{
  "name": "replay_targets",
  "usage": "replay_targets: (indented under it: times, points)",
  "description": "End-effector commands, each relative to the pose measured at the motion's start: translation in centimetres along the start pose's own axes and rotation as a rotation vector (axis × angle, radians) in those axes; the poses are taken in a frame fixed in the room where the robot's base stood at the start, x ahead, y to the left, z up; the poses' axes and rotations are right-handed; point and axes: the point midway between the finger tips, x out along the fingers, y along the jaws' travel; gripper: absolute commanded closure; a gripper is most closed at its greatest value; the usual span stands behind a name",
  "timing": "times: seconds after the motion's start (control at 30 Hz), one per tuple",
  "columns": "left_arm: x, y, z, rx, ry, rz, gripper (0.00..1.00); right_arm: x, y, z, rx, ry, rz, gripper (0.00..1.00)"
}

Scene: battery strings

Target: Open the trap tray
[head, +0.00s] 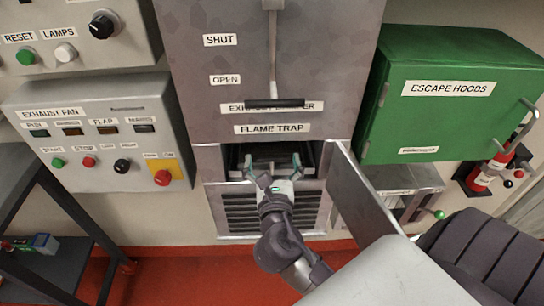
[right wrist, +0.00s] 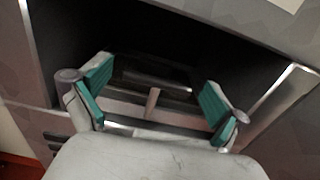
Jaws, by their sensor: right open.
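The trap tray (head: 272,156) sits inside the dark opening below the FLAME TRAP label, and I cannot tell how far in it is. In the right wrist view its metal front (right wrist: 150,112) shows, with a short pale upright piece in the middle. My right gripper (head: 273,164) is open at the mouth of the opening. Its two teal-padded fingers (right wrist: 155,95) stand apart on either side of the upright piece, with clear gaps to it. The gripper hides the lower part of the tray. My left gripper is not in view.
The hinged door (head: 362,198) stands open to the right of the opening, close to my right arm. A damper lever (head: 273,103) hangs above. A green escape hoods box (head: 450,95) is at right. A dark shelf (head: 35,225) stands at left.

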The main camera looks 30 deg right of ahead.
Motion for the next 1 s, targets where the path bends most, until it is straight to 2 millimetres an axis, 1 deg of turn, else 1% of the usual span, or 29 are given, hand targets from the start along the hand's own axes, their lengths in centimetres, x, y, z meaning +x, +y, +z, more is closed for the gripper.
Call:
replay_targets:
  times: [0.03, 0.13, 0.4, 0.47, 0.5, 0.57, 0.6, 0.67, 0.7, 0.93, 1.0]
  points:
    - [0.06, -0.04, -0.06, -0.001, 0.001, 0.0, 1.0, 0.44, 0.01, 0.0, -0.001, -0.001, 0.0, 0.02]
    - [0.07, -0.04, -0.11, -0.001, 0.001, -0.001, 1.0, 0.89, -0.02, 0.01, 0.0, 0.0, -0.001, 0.02]
    - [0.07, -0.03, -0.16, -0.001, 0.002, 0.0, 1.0, 1.01, -0.02, 0.02, 0.0, 0.0, 0.0, 0.02]
    - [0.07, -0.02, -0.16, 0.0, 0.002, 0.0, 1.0, 1.0, -0.02, 0.01, 0.0, 0.0, 0.0, 0.1]
    - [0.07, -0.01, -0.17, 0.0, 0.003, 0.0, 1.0, 0.99, -0.02, 0.01, 0.0, 0.0, 0.0, 0.17]
    - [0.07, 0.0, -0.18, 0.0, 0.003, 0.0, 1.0, 0.99, -0.01, 0.01, 0.0, 0.0, 0.0, 0.27]
    - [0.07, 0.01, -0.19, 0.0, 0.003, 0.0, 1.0, 0.98, -0.01, 0.0, 0.0, 0.0, 0.0, 0.34]
    - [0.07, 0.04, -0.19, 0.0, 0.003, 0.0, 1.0, 0.98, -0.01, 0.0, 0.0, 0.001, 0.0, 0.44]
    - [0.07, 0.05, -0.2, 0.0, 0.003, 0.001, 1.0, 0.98, -0.01, 0.0, 0.0, 0.001, 0.0, 0.5]
    - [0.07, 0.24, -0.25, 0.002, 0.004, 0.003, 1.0, 0.97, -0.02, -0.01, 0.0, 0.001, -0.001, 0.89]
    - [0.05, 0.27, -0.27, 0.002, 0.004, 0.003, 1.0, 0.98, -0.02, 0.0, 0.0, 0.001, -0.001, 0.91]
